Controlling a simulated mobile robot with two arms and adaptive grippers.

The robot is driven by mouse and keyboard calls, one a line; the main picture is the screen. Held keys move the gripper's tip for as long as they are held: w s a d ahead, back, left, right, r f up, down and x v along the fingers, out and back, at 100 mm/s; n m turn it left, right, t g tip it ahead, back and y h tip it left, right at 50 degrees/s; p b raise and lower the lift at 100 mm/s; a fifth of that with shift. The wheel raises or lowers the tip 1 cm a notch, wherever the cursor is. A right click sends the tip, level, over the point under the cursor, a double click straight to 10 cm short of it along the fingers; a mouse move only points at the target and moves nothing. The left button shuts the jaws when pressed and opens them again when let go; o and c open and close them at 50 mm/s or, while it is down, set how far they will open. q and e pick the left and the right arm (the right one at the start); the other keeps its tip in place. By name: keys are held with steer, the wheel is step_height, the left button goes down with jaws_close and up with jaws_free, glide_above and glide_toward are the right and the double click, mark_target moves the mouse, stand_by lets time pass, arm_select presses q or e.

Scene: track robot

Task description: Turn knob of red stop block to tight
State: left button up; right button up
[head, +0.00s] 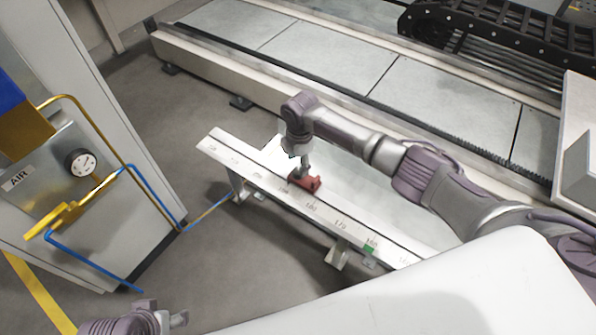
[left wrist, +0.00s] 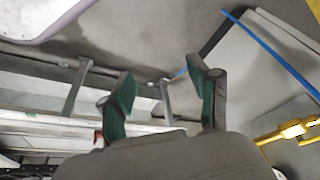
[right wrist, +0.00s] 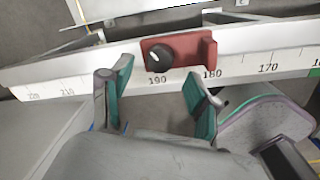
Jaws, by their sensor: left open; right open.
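The red stop block (head: 311,184) sits on the white ruled rail (head: 235,160). In the right wrist view the red block (right wrist: 205,50) carries a round black knob (right wrist: 160,57) with a white mark on its face. My right gripper (head: 304,166) is above the block, pointing down at it. In the right wrist view its open fingers (right wrist: 158,82) are on either side of the knob's line, and contact cannot be told. My left gripper (head: 166,314) is low at the left, away from the rail, with open, empty fingers in the left wrist view (left wrist: 160,78).
A panel with a pressure gauge (head: 81,162), yellow handle (head: 55,220) and blue hoses stands at the left. A long track (head: 300,65) with a black cable chain (head: 480,45) runs behind the rail. Grey floor (head: 250,260) is clear in front.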

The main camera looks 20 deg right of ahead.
mark_target(298, 171)
step_height(298, 171, down, 4)
steer(key=shift+w+f+b, duration=0.1)
steer(key=shift+b, duration=0.45)
steer(key=shift+c, duration=0.3)
steer(key=c, duration=1.1)
